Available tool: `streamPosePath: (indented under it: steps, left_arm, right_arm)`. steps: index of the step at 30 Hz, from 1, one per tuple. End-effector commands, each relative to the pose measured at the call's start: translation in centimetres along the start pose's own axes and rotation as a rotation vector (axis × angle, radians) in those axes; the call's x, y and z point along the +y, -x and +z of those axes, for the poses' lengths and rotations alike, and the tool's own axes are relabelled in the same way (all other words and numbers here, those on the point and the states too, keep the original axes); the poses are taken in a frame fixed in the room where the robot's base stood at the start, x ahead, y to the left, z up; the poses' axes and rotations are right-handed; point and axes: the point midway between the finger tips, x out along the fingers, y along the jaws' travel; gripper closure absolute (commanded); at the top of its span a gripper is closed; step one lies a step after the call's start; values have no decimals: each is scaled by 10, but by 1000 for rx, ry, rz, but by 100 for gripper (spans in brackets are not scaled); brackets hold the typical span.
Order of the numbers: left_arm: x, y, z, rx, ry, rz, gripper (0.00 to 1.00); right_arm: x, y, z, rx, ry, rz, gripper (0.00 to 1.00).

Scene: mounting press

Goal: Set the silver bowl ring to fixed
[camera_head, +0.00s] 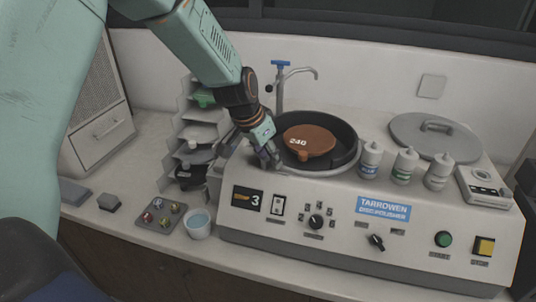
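The silver bowl ring (322,173) runs around the dark bowl (346,138) set in the top of the white polishing machine (345,196). A brown disc (310,141) marked 240 lies in the bowl. My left gripper (270,160) points down at the left front edge of the bowl, at or very close to the ring. Its fingers are small and dark here, and I cannot tell whether they are open or touch the ring. The gripper hides the ring's left part. My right gripper is out of view.
A blue-handled tap (281,85) stands behind the bowl. Several white bottles (404,164) stand right of it, before a round grey lid (436,134). A stepped rack (199,133) and a cup (198,224) are left of the machine. Knobs and buttons line the front panel.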

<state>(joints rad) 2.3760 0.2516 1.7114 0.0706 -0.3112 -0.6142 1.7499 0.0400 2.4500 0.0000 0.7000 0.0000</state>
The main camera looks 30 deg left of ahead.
Motion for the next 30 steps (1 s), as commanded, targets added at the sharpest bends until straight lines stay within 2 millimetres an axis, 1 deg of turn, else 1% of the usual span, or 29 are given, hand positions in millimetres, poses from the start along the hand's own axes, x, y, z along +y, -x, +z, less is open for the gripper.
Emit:
streamPosePath:
  steps: [4, 7, 15, 21, 25, 30]
  left_arm:
    - [0, 4, 0, 1, -1, 0, 60]
    - [0, 16, -1, 4, -1, 0, 60]
    - [0, 69, -2, 6, -1, 0, 60]
    - [0, 102, -1, 4, -1, 0, 60]
    - [0, 115, 0, 2, 1, 1, 60]
    - [0, 120, 0, 0, -1, 0, 60]
  right_arm:
    - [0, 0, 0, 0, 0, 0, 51]
    - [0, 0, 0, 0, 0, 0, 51]
    - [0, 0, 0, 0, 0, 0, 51]
    - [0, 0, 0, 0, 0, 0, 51]
    - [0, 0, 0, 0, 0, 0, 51]
    - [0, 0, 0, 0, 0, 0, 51]
